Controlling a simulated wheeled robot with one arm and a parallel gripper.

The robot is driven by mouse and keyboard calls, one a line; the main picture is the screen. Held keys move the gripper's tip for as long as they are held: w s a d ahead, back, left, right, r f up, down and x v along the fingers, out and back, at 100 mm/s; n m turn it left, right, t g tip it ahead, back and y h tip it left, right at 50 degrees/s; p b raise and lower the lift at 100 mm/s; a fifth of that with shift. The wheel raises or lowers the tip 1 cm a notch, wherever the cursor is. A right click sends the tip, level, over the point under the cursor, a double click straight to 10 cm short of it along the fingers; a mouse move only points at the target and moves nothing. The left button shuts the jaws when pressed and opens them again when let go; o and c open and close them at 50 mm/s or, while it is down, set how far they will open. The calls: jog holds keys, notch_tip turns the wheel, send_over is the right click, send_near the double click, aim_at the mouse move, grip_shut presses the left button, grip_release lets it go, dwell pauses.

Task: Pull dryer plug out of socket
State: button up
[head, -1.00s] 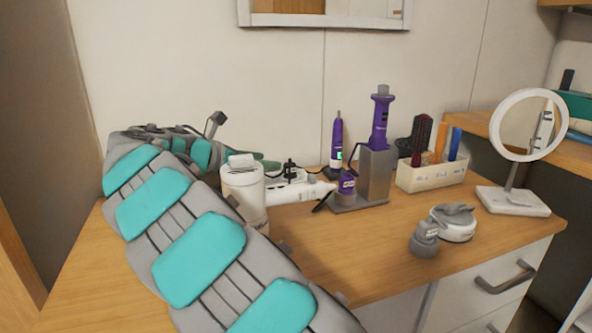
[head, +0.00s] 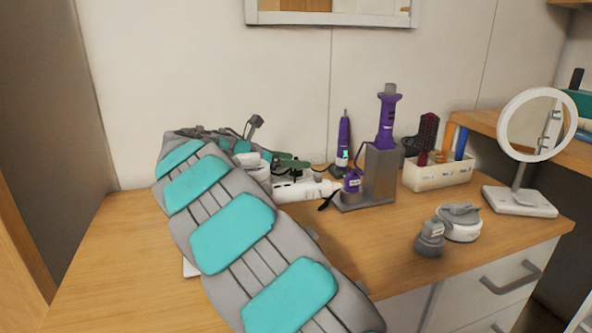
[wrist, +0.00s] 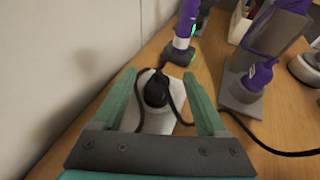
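In the wrist view my gripper (wrist: 160,76) is open. Its two green fingers are on either side of a black plug (wrist: 156,92), with a gap visible on each side. The plug is on a white socket block (wrist: 160,122), and dark cords loop around it. In the head view my gripper (head: 290,162) is at the back of the table near the wall. A purple-and-grey styling tool (head: 386,115), possibly the dryer, stands in a grey metal holder (head: 366,188).
A purple device with a green light (head: 344,142) stands close beyond the fingers. A brush box (head: 438,175), a round mirror (head: 504,125) and a small jar (head: 458,224) are to the right. The front left tabletop is clear.

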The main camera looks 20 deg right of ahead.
grip_shut()
dwell(0.4)
